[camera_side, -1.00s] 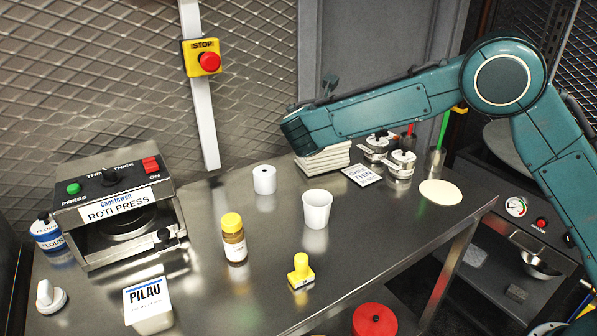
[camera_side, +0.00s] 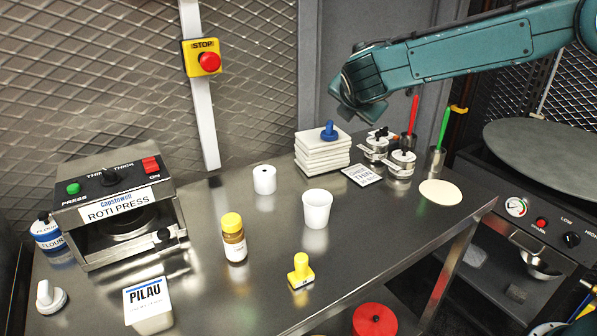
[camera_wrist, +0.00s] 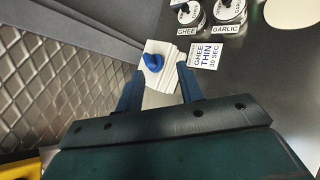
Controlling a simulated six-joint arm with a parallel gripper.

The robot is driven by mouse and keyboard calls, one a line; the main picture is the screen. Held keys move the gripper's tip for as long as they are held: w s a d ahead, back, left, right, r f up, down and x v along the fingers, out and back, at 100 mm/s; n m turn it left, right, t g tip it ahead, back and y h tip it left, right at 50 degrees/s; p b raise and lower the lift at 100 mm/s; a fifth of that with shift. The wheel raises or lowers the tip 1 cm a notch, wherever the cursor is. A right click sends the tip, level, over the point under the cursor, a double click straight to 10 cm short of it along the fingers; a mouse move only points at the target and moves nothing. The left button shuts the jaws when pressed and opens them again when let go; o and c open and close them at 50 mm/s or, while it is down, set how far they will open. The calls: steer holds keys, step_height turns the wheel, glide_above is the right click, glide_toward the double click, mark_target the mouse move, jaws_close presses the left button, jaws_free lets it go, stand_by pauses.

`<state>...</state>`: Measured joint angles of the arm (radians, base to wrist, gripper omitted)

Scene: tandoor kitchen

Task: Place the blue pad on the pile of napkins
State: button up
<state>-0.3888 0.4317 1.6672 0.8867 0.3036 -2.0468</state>
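The blue pad (camera_side: 329,131) rests on top of the pile of napkins (camera_side: 322,153), a stack of white folded cloths at the back of the steel table. In the wrist view the blue pad (camera_wrist: 153,61) sits on the top napkin (camera_wrist: 160,54), beyond my fingertips. My gripper (camera_wrist: 158,82) has its two fingers apart with nothing between them. In the side view my gripper (camera_side: 358,108) is up and to the right of the pile, clear of the pad; its fingers are hard to make out there.
Right of the pile are a ghee card (camera_side: 362,175), lidded pots (camera_side: 401,164) and a green-handled tool (camera_side: 437,150). A white cup (camera_side: 316,208), paper roll (camera_side: 264,180), yellow-capped jar (camera_side: 233,238) and yellow stamp (camera_side: 301,270) stand in front. The roti press (camera_side: 120,215) is at left.

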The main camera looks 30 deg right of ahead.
steer(key=s+d+r+m+g+y, duration=0.1)
steer(key=s+d+r+m+y, duration=0.1)
steer(key=s+m, duration=0.6)
steer(key=s+d+r+m+g+y, duration=0.1)
steer(key=s+d+r+m+y, duration=0.2)
steer(key=s, duration=0.8)
steer(key=s+a+f+m+y, duration=0.1)
steer(key=s+f+m, duration=0.1)
steer(key=s+m, duration=0.3)
steer(key=s+a+f+m+y, duration=0.1)
steer(key=s+a+f+m, duration=0.1)
steer(key=s, duration=1.1)
steer(key=f+m, duration=0.1)
steer(key=m, duration=0.1)
steer(key=shift+s+a+f+m+g, duration=0.15)
steer(key=shift+s+a+m+g, duration=0.05)
steer(key=shift+s+m+g, duration=0.2)
